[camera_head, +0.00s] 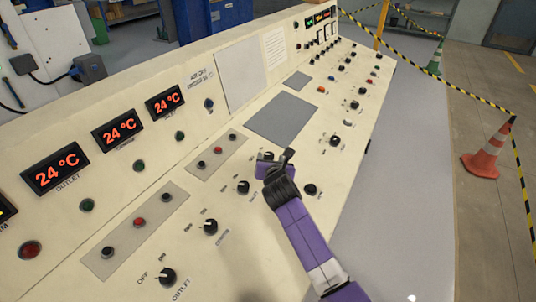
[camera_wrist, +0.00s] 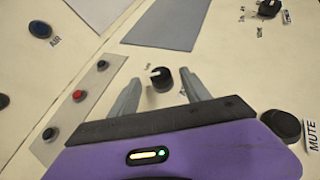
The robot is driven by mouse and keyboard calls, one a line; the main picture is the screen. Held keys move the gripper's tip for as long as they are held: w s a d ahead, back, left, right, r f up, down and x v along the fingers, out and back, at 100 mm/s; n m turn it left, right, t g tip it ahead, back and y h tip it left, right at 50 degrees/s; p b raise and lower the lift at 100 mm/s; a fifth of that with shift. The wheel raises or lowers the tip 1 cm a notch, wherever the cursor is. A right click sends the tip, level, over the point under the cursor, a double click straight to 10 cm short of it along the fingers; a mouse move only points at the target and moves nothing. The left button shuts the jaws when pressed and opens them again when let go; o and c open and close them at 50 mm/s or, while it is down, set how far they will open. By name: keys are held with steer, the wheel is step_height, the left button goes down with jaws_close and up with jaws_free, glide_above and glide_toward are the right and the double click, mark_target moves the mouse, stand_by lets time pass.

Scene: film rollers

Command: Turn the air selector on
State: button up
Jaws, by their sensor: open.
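A black selector knob with a white pointer mark (camera_wrist: 161,79) sits on the cream panel in the wrist view. Its pointer faces the upper left, toward a small label too blurred to read. My gripper (camera_wrist: 162,88) is open, with one grey finger on each side of the knob; I cannot tell whether they touch it. In the head view my gripper (camera_head: 277,158) is over this knob, which it partly hides.
A row of similar knobs, including the outlet knob (camera_head: 167,277), runs toward the lower left. A strip of small buttons (camera_wrist: 78,96) lies left. A grey plate (camera_head: 282,118) is behind. Displays read 24 °C.

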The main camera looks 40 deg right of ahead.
mark_target(270, 156)
steer(key=shift+x, duration=2.15)
jaws_close()
